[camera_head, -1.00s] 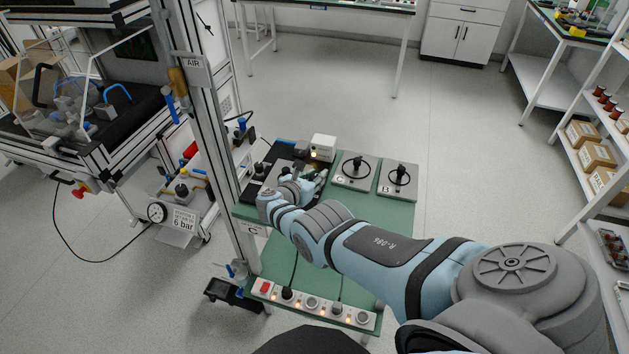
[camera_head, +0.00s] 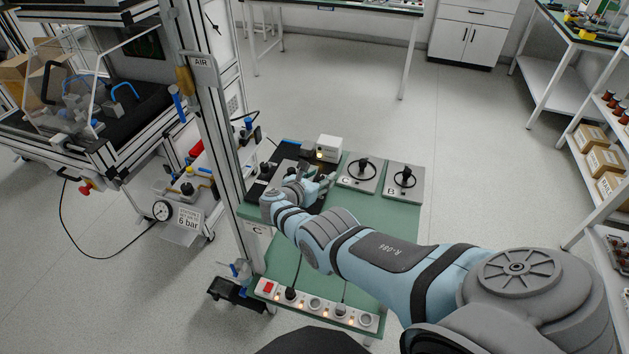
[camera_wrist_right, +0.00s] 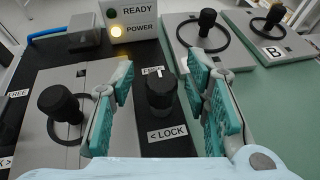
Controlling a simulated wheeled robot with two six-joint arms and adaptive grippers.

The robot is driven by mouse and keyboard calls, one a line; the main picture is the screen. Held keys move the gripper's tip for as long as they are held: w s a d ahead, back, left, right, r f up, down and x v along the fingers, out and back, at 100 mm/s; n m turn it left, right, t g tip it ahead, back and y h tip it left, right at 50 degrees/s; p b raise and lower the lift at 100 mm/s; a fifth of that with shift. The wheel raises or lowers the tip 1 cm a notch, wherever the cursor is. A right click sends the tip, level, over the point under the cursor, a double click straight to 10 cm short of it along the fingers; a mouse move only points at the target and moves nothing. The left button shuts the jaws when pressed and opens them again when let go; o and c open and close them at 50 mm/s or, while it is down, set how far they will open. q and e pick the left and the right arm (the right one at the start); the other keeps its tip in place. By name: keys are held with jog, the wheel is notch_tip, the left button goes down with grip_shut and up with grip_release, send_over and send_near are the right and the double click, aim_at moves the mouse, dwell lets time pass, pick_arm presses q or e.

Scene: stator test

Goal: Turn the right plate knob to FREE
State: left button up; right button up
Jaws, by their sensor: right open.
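The right plate knob (camera_wrist_right: 160,92) is a black knob with a pale mark on top. It stands on the dark panel in the right wrist view, between a FREE label (camera_wrist_right: 152,71) behind it and a LOCK label (camera_wrist_right: 167,134) in front. The pale mark lies close to the FREE label; I cannot tell its exact direction. My right gripper (camera_wrist_right: 158,82) is open, its teal fingers on either side of the knob with gaps showing. In the head view the right gripper (camera_head: 318,182) is over the green bench and hides the knob. My left gripper is out of view.
A grey plate with another black knob (camera_wrist_right: 58,103) is on the left in the wrist view. Behind is a white READY/POWER box (camera_wrist_right: 128,20) with its yellow lamp lit. Plates C (camera_head: 359,173) and B (camera_head: 404,182) stand right of the gripper. A power strip (camera_head: 315,305) lies at the front.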

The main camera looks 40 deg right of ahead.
jog(key=v, duration=0.7)
jog(key=shift+s+a+r, duration=0.1)
jog(key=shift+s, duration=0.05)
